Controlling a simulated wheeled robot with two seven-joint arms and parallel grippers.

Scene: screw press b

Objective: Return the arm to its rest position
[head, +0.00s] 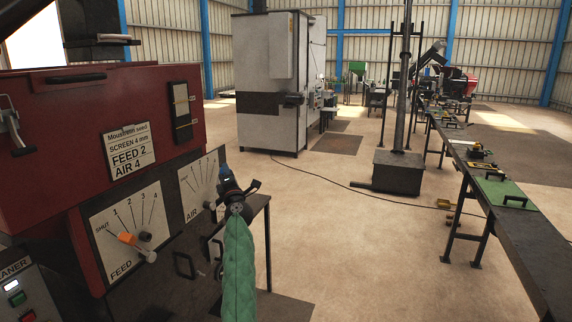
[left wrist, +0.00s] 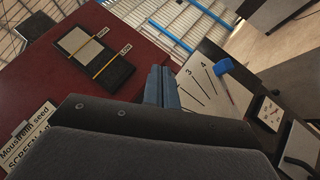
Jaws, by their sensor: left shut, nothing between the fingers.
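My left arm (head: 239,265), in a green quilted sleeve, reaches up from the bottom of the head view. Its left gripper (head: 223,172) is shut and empty, in front of the right edge of the AIR dial panel (head: 199,178). In the left wrist view the closed fingers (left wrist: 161,88) point toward the red machine and the dial plate. A blue knob (left wrist: 223,66) shows on that plate, apart from the fingers in the picture. My right gripper is not in view.
The red machine (head: 70,115) fills the left side, with a FEED dial (head: 127,225) and its orange-tipped lever (head: 137,244). A grey cabinet (head: 268,85) stands behind. A long bench (head: 500,215) with a green mat (head: 503,193) runs along the right. Open floor (head: 340,225) lies between.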

